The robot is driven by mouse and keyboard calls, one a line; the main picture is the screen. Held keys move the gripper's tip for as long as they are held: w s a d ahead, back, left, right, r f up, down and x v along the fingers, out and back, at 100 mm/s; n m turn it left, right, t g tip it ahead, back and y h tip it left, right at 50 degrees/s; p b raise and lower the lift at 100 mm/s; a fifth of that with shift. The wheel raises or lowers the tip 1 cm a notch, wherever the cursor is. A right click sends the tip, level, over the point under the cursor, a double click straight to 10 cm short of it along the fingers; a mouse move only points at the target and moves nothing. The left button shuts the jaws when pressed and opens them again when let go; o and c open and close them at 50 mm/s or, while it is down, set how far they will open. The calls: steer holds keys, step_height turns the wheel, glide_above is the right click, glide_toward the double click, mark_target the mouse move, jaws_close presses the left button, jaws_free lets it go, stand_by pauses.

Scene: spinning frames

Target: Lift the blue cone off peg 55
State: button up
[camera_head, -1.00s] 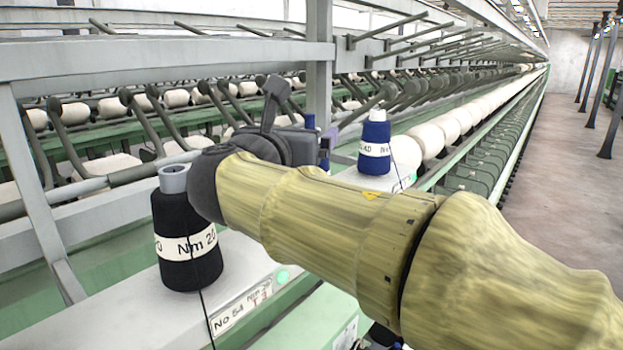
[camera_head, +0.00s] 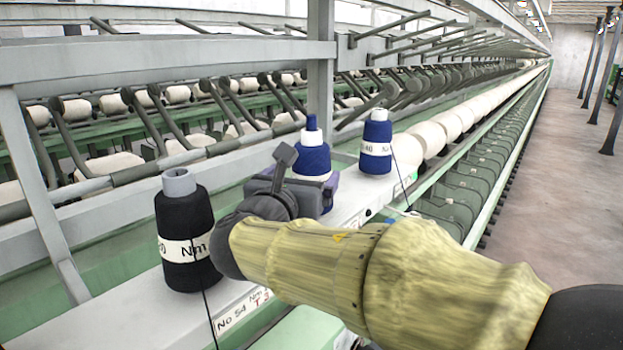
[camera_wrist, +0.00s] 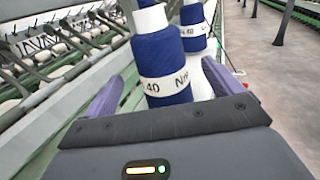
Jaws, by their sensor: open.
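The nearer blue cone (camera_head: 312,160) stands upright on the grey rail, with a white label band and a blue tip above it. My gripper (camera_head: 303,184) is in front of its lower part and hides its base. In the wrist view this blue cone (camera_wrist: 163,58) stands between my two open purple fingers (camera_wrist: 161,80), with a visible gap on each side. No peg number shows beside it. A second blue cone (camera_head: 376,135) stands farther along the rail, and it also shows behind in the wrist view (camera_wrist: 192,14).
A black cone (camera_head: 184,215) stands on the near rail (camera_head: 120,315), with a label reading No 54 below it. Its thread hangs down in front. Grey bars (camera_head: 150,175) run behind the cones. The aisle floor (camera_head: 545,200) at right is clear.

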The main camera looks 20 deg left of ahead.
steer(key=w+p, duration=0.3)
steer(key=w, duration=0.3)
steer(key=shift+w, duration=0.15)
steer(key=c, duration=1.4)
steer(key=shift+o, duration=0.2)
steer(key=shift+r, duration=0.15)
step_height(320, 180, up, 10)
steer(key=shift+f+b, duration=0.1)
steer(key=shift+b, duration=0.6)
